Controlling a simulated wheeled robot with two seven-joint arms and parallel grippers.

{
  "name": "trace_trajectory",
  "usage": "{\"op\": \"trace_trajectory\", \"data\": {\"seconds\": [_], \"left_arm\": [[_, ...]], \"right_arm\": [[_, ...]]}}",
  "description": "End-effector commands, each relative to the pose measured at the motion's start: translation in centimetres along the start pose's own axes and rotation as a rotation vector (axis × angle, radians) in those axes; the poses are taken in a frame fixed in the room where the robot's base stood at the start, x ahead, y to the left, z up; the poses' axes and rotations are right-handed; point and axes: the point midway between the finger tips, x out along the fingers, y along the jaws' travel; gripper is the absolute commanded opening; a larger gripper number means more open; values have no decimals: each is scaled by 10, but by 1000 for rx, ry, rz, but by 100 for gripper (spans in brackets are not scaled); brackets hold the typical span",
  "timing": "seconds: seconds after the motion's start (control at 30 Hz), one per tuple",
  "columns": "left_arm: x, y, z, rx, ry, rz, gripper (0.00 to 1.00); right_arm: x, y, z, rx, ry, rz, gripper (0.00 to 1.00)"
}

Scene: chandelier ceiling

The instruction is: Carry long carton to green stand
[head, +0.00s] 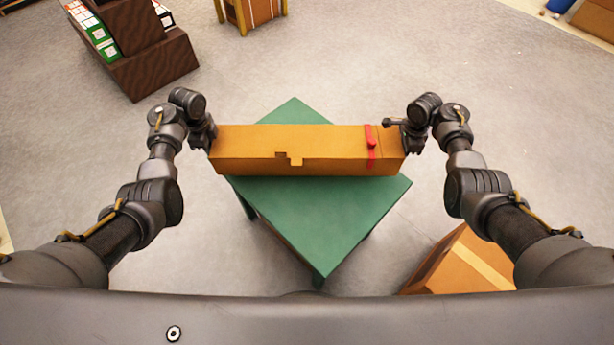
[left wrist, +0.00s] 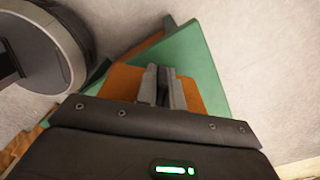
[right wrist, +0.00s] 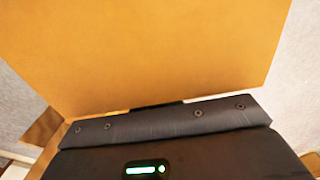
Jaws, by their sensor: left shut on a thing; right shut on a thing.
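The long carton (head: 250,145) is orange-brown with a red strap near its right end. In the head view it lies level across the green stand (head: 330,220), over its back half; whether it touches the top or hangs just above I cannot tell. My left gripper (head: 212,140) is shut on the carton's left end. My right gripper (head: 402,138) is shut on its right end. In the left wrist view the fingers (left wrist: 163,88) show in front of the carton (left wrist: 122,83), with the green stand (left wrist: 190,50) behind. In the right wrist view the carton (right wrist: 150,50) fills most of the picture and hides the fingertips.
A brown shelf unit (head: 155,68) with boxes and binders stands at the back left. A yellow-framed stand (head: 250,12) is at the back. A taped cardboard box (head: 460,265) sits on the floor at the front right, close to the green stand. The grey floor around is otherwise clear.

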Motion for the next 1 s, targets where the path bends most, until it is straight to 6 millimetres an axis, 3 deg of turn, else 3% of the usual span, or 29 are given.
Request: {"op": "trace_trajectory", "data": {"seconds": [0.07, 0.6, 1.0], "left_arm": [[11, -1, 1, -2, -1, -2, 0], [13, 0, 0, -1, 0, -1, 0], [32, 0, 0, -1, 0, 0, 0]], "right_arm": [[10, -2, 0, 1, -1, -4, 0], [12, -1, 0, 0, -1, -4, 0], [31, -1, 0, 0, -1, -4, 0]]}}
